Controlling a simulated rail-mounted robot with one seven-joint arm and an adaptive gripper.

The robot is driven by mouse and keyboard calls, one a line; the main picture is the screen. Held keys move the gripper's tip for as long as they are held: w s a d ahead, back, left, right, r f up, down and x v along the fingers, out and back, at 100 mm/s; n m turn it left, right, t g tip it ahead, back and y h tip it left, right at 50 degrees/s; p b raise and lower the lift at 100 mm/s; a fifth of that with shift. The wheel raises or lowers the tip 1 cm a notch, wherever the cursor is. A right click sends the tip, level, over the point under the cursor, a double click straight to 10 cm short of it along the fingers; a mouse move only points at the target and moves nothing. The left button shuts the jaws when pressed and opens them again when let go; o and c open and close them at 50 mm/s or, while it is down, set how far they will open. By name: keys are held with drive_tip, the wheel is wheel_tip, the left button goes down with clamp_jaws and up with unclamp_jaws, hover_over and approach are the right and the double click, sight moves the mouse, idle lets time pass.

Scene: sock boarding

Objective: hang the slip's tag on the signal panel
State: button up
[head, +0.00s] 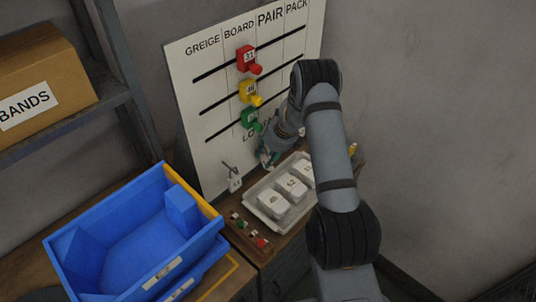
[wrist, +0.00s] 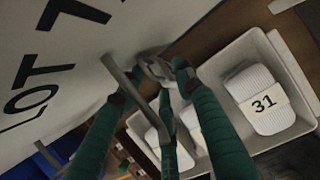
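The signal panel (head: 215,140) is a white board leaning at the back, headed GREIGE, BOARD, PAIR and PACK, with three black slots. A red piece marked 31 (head: 247,60), a yellow piece (head: 249,92) and a green piece (head: 250,118) sit on it. A small white tag (head: 235,184) with a thin grey stem is low by the panel. My gripper (head: 266,157) is beside the panel's lower edge, above the tray. In the wrist view its green fingers (wrist: 150,85) are spread around a grey rod and a pale grey piece. I cannot tell whether they grip either.
A tray (head: 252,207) of several numbered white bundles stands below my gripper; one bundle reads 31 (wrist: 262,98). A strip with small coloured pieces (head: 249,231) lies in front. Blue bins (head: 135,240) fill the left, and a BANDS box (head: 40,85) is on a shelf.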

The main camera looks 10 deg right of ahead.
drive_tip(key=shift+f, duration=0.15)
drive_tip(key=shift+f+b, duration=0.15)
drive_tip(key=shift+b, duration=0.15)
drive_tip(key=v, duration=1)
drive_tip(key=shift+s+r+b, duration=0.25)
drive_tip(key=shift+b, duration=0.05)
drive_tip(key=shift+w+a+f, duration=0.1)
drive_tip(key=shift+f, duration=0.05)
drive_tip(key=p+x, duration=0.1)
drive_tip(key=x, duration=0.9)
drive_tip(key=shift+w, duration=0.25)
drive_tip(key=shift+s+d+r+b, duration=0.25)
drive_tip(key=shift+d+b, duration=0.05)
drive_tip(key=shift+s+d+r+b, duration=0.35)
drive_tip(key=shift+s+r, duration=0.1)
drive_tip(key=shift+s, duration=0.1)
drive_tip(key=shift+s+d+r+b, duration=0.25)
drive_tip(key=shift+s+d+r, duration=0.1)
drive_tip(key=shift+s+r, duration=0.15)
